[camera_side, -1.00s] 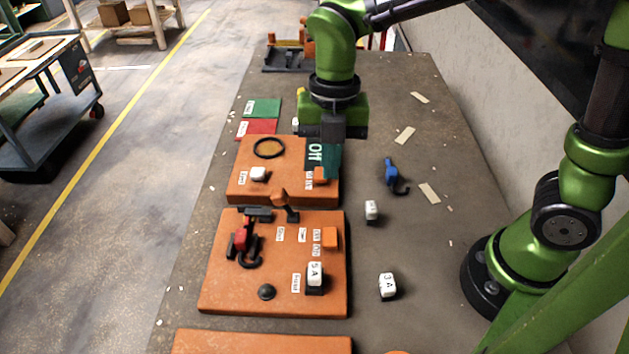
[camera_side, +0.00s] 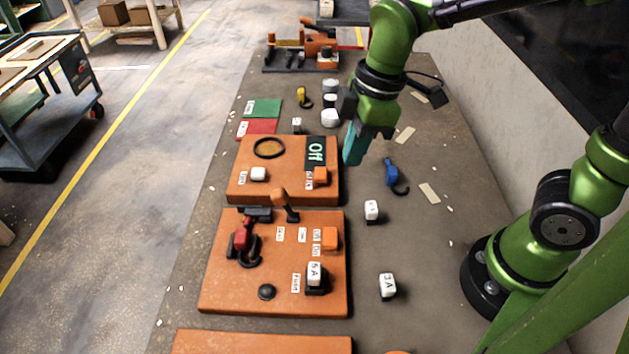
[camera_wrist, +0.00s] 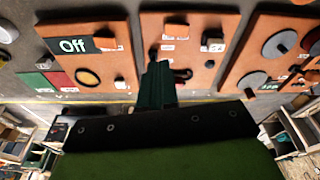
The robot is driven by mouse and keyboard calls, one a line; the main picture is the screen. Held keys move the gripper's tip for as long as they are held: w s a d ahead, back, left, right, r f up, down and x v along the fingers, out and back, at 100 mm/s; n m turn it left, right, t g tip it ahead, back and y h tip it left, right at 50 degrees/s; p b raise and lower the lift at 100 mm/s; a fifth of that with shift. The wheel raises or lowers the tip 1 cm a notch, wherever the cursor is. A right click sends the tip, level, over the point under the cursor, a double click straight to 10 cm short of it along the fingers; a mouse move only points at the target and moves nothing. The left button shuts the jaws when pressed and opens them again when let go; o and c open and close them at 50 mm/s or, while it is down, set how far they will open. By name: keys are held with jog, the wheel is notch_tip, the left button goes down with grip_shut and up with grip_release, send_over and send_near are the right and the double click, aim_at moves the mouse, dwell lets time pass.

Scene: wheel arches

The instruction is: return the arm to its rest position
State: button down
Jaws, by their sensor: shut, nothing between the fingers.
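My gripper (camera_side: 355,147) is in the air to the right of the rear orange board (camera_side: 240,190) in the side view. Its teal fingers are together and empty. In the wrist view the shut fingers (camera_wrist: 157,84) point out over the boards. My green arm reaches over the table from the right. A dark display reading "Off" (camera_side: 316,151) stands on the rear board, with an orange switch block (camera_side: 320,177) in front of it.
A front orange board (camera_side: 220,285) carries a red-and-black part (camera_side: 243,240), a lever (camera_side: 284,205) and a block marked "5A" (camera_side: 315,272). A blue hook (camera_side: 391,175) and white blocks (camera_side: 371,210) (camera_side: 388,285) lie to the right. Green and red mats (camera_side: 263,107) lie behind.

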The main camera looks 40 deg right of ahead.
aim_at(330, 236)
jog(key=s+d+r+m+t, duration=0.4)
jog(key=d+m, duration=0.4)
jog(key=m, duration=0.7)
jog(key=shift+s+d+r+t+y, duration=0.2)
jog(key=shift+s+d+t+y, duration=0.15)
jog(key=shift+t, duration=0.25)
jog(key=c, duration=1.8)
grip_release()
jog(key=shift+s+d+r, duration=0.1)
jog(key=shift+s+r, duration=0.1)
jog(key=shift+r, duration=0.05)
jog(key=shift+o, duration=1.2)
jog(key=shift+t, duration=0.3)
jog(key=o, duration=0.7)
jog(key=w+f+g, duration=0.1)
jog(key=w+a+f+g, duration=0.1)
jog(key=shift+w+a, duration=0.15)
jog(key=shift+w, duration=0.25)
jog(key=w+a+f+m+g, duration=0.4)
jog(key=w+a+m+g, duration=0.1)
jog(key=w+a+g, duration=0.3)
jog(key=shift+y, duration=0.45)
jog(key=x, duration=0.5)
jog(key=s+x, duration=0.1)
jog(key=x, duration=1)
jog(key=shift+s+d, duration=0.15)
jog(key=shift+s, duration=0.2)
